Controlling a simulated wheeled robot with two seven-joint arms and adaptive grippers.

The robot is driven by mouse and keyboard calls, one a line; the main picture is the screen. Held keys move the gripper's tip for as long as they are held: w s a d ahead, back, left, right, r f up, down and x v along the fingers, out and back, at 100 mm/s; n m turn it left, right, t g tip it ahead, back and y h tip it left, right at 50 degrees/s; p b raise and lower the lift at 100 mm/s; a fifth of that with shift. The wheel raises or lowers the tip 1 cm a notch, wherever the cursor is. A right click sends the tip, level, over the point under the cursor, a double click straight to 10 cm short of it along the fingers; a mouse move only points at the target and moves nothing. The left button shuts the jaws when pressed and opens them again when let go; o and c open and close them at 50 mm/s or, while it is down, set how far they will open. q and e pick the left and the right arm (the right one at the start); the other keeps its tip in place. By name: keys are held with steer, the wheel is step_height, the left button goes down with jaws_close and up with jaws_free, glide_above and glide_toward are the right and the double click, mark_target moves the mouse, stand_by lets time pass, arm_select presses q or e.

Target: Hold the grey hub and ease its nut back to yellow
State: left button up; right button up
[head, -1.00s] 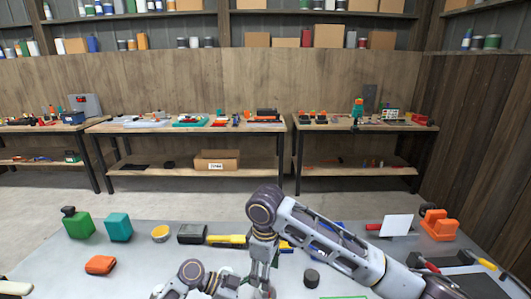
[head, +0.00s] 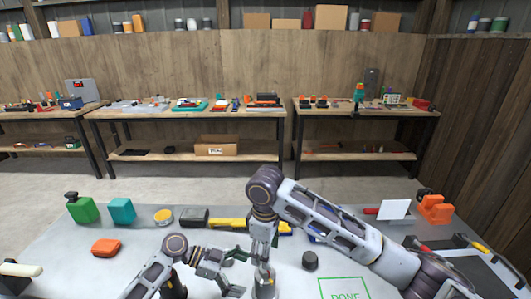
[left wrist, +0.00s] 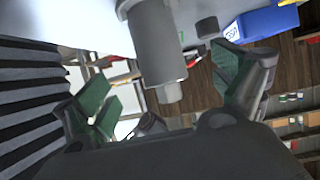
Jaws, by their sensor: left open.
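A grey stepped cylinder (left wrist: 155,45), which looks like the hub, hangs into the gap between my left fingers in the left wrist view. My left gripper (left wrist: 165,88) is open, with green-padded fingers on both sides of it and not closed on it. In the head view my left gripper (head: 238,272) opens to the right, close beside the grey upright part (head: 265,285) below my right wrist. My right gripper (head: 263,258) points down over that part; its fingers are too small and overlapped to read. I cannot make out the nut or a yellow mark.
On the grey bench are a yellow tool (head: 228,224), a black block (head: 194,217), a dark cylinder (head: 310,260), an orange block (head: 106,247) and a green DONE pad (head: 345,290). An orange vise (head: 435,209) stands at right. Bench space left of my left arm is mostly clear.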

arm_select(q)
steer(key=shift+a+r, duration=0.3)
steer(key=shift+a, duration=0.1)
arm_select(e)
steer(key=shift+r, duration=0.1)
arm_select(q)
steer(key=shift+o, duration=0.4)
steer(key=shift+a, duration=0.15)
steer(key=v, duration=1.1)
steer(key=shift+a, duration=0.35)
steer(key=shift+w+r, duration=0.1)
steer(key=shift+r, duration=0.2)
arm_select(e)
steer(key=shift+r, duration=0.15)
arm_select(q)
step_height(320, 180, up, 9)
steer(key=p, duration=0.9)
arm_select(e)
step_height(320, 180, up, 9)
arm_select(q)
steer(key=shift+r+p, duration=0.5)
steer(key=shift+p, duration=0.1)
arm_select(e)
steer(key=shift+r, duration=0.45)
arm_select(q)
steer(key=shift+f, duration=0.1)
